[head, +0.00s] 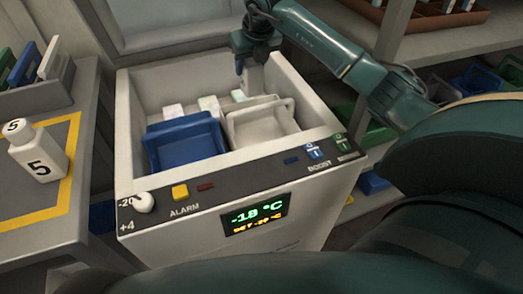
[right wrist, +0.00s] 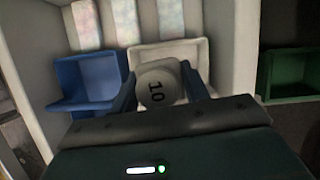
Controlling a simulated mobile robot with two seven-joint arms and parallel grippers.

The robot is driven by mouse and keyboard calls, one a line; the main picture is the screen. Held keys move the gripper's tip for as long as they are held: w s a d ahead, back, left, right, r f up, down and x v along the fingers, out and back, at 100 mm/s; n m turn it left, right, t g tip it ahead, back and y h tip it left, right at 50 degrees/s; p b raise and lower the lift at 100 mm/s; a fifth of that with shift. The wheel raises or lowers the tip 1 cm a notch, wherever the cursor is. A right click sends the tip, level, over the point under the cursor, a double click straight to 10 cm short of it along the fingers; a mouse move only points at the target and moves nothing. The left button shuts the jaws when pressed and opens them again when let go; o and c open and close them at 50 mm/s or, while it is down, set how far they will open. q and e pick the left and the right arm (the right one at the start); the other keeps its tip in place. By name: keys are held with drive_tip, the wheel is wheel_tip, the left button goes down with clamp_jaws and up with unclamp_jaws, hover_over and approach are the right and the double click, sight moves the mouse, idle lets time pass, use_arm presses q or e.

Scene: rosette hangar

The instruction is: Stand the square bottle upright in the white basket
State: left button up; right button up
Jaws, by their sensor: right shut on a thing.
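My right gripper (head: 247,62) reaches down over the open chest freezer from above. In the right wrist view its fingers (right wrist: 158,90) are shut on a pale bottle (right wrist: 157,84) with "10" on its round top. In the head view the bottle's pale body (head: 253,80) hangs below the gripper, roughly upright, at the back of the white basket (head: 290,118). The white basket also shows in the right wrist view (right wrist: 190,47), just beyond the bottle. I cannot tell whether the bottle touches the basket. My left gripper is not in view.
A blue basket (head: 185,138) stands left of the white one inside the freezer (head: 128,120). Several pale packs (head: 173,111) lie behind the baskets. A white bottle marked 5 (head: 40,155) stands on the left bench. Shelves with bins are at the right.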

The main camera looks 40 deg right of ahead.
drive_tip(key=shift+w+d+f+m, duration=0.15)
drive_tip(key=shift+d+f+m, duration=0.15)
drive_tip(key=shift+m, duration=0.1)
use_arm(q)
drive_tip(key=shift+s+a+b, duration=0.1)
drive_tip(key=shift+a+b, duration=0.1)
drive_tip(key=shift+b, duration=0.25)
use_arm(e)
wheel_tip(320, 180, down, 10)
drive_tip(key=shift+r+h, duration=0.2)
drive_tip(key=shift+h, duration=0.1)
use_arm(q)
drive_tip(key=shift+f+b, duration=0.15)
drive_tip(key=shift+b, duration=0.25)
use_arm(e)
drive_tip(key=shift+d+f, duration=0.1)
drive_tip(key=shift+f, duration=0.45)
drive_tip(key=o, duration=1.1)
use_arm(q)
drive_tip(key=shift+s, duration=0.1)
